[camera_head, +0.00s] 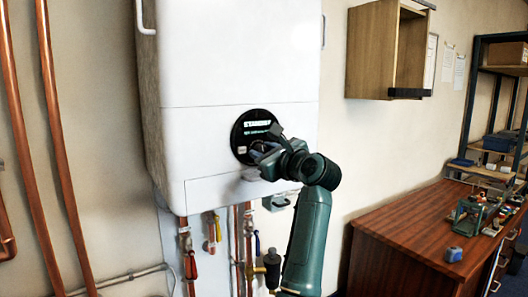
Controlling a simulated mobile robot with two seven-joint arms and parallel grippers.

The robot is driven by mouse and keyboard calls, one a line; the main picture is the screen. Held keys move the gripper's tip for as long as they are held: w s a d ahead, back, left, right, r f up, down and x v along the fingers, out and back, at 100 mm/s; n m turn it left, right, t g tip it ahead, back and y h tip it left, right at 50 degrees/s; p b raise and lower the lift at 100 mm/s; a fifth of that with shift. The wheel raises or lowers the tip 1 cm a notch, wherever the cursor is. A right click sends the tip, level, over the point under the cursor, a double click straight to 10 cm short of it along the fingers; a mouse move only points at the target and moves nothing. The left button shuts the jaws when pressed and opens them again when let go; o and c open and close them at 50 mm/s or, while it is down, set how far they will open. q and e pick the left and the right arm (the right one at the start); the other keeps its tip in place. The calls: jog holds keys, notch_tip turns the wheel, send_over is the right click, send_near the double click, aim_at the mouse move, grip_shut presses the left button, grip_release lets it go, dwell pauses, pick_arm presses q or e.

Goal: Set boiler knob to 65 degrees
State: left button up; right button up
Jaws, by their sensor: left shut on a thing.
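The white boiler (240,60) hangs on the wall left of centre. A round black dial panel (243,133) with white lettering that seems to read "STANDBY" sits low on its front. My left gripper (262,152) is at the lower right of this panel, its fingers pointing toward the boiler. It is shut on the boiler knob, which is mostly hidden behind the fingers and wrist. The knob's setting cannot be read from here. My left arm rises from the bottom to the right of the boiler. My right gripper is not in view.
Copper pipes (52,130) run up the wall at left. More pipes and small valves (190,265) hang under the boiler. A wooden wall cabinet (372,50) is at upper right. A wooden workbench (405,240) with a small blue item (453,254) stands at right, beside a shelf rack.

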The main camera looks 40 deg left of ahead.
pick_arm(q)
jog(key=m+p, duration=0.1)
jog(key=m, duration=0.3)
jog(key=shift+m, duration=0.3)
jog(key=shift+m+p, duration=1.35)
jog(key=shift+m, duration=0.85)
jog(key=o, duration=0.7)
jog(key=shift+d, duration=0.1)
